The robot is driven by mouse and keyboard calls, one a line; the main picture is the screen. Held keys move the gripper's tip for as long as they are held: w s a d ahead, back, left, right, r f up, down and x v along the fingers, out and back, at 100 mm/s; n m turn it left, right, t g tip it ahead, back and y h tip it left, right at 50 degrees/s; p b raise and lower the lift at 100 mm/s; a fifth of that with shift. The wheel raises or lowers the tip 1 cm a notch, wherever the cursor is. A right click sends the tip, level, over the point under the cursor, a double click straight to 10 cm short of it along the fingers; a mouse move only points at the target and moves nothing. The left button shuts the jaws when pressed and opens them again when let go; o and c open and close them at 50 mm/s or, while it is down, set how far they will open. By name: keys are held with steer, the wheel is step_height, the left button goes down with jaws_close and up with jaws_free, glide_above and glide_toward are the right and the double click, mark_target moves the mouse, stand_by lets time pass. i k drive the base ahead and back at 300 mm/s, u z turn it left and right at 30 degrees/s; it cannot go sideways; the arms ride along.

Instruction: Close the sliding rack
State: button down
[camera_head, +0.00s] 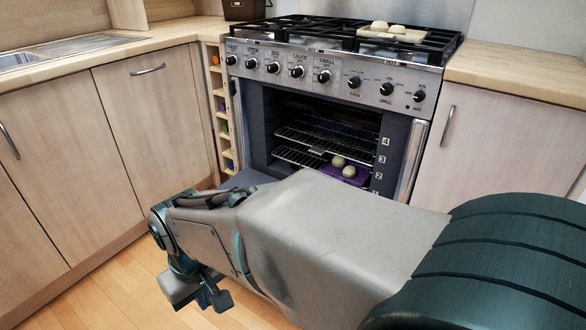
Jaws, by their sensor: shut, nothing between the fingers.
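The oven (258,130) of the range cooker stands open in the middle of the view. Inside it are an upper wire rack (325,132) and a lower wire rack (297,156). The lower rack's front edge shows nearer to me than the upper rack's; how far it is out is hard to tell. A purple tray (350,176) with two pale buns (338,161) sits low in the oven, its front partly hidden by my arm. My gripper (205,294) is shut and empty, low over the floor in front of the cooker, left of the racks and apart from them.
A dark surface (248,179), perhaps the lowered oven door, lies before the opening, mostly hidden by my arm. Wooden cabinets (155,135) stand left and another cabinet (490,150) right. Black pan grates and a tray with pale buns are on top. Wood floor (110,285) is free at lower left.

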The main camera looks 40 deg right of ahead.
mark_target(329, 156)
steer(key=u, duration=1.55)
steer(key=i, duration=0.7)
steer(key=z, duration=3.45)
steer(key=i, duration=0.5)
steer(key=u, duration=0.05)
